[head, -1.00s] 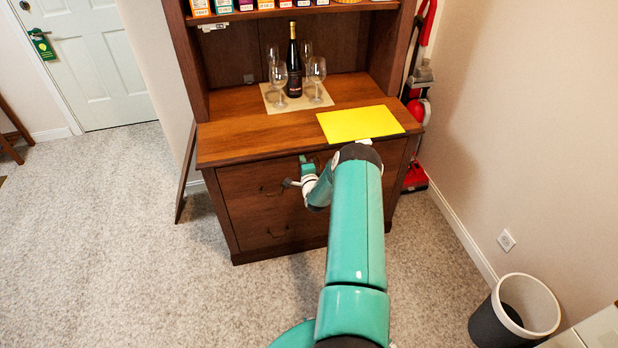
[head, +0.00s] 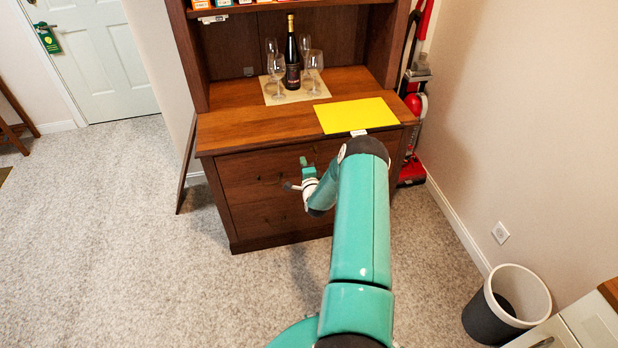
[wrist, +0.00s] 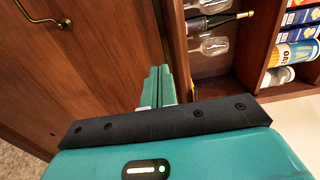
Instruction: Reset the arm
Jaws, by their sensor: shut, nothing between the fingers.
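My arm is folded in front of the wooden hutch (head: 225,132), with my gripper (head: 304,163) near its drawer front in the head view. In the wrist view my gripper (wrist: 158,72) shows its two green fingers together, with nothing between them. The hutch drawers (wrist: 85,70) lie to the left of the fingers there. Part of my gripper is hidden behind my own wrist in the head view.
A bottle (head: 292,62) and several glasses stand on a mat on the counter. A yellow sheet (head: 355,115) lies at the counter's right. A red vacuum (head: 413,170) stands beside the hutch, and a bin (head: 507,305) at lower right. Carpet at left is clear.

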